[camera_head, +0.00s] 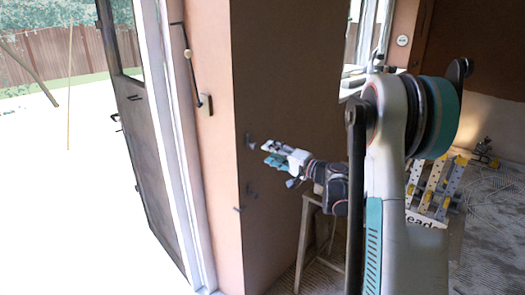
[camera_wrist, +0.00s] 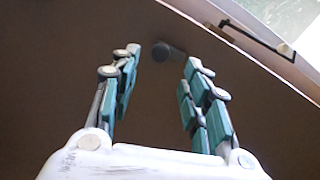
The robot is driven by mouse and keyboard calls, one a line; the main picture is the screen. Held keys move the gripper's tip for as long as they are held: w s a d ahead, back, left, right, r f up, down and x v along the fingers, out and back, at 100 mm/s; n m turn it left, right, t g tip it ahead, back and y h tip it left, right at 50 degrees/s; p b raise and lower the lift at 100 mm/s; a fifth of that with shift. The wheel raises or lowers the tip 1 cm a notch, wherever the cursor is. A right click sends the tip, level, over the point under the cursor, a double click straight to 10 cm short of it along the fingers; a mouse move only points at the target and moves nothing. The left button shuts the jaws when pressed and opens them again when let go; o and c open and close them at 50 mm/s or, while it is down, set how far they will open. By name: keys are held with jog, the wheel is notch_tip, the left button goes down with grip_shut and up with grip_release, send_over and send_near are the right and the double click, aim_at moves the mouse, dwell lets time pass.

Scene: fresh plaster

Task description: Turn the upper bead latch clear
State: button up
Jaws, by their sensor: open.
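A small dark latch (camera_head: 251,140) sticks out of the brown wall face near its corner; it looks like the upper bead latch. In the wrist view it shows as a dark, round-ended stub (camera_wrist: 165,50), seen nearly end-on between my fingertips. My gripper (camera_head: 270,154) is open and empty just right of it, fingers pointing at the wall. In the wrist view my gripper (camera_wrist: 163,60) has a teal-padded finger on each side of the stub. I cannot tell how far the fingertips are from it, and no contact shows. Smaller dark fittings (camera_head: 239,209) sit lower by the corner.
A black lever (camera_head: 185,38) with a pale knob is on the orange wall face; a bar with a pale end (camera_wrist: 285,48) shows upper right in the wrist view. A stool (camera_head: 309,204) stands below my forearm. A dark door (camera_head: 140,130) is at left.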

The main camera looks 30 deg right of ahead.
jog(key=shift+v, duration=2.35)
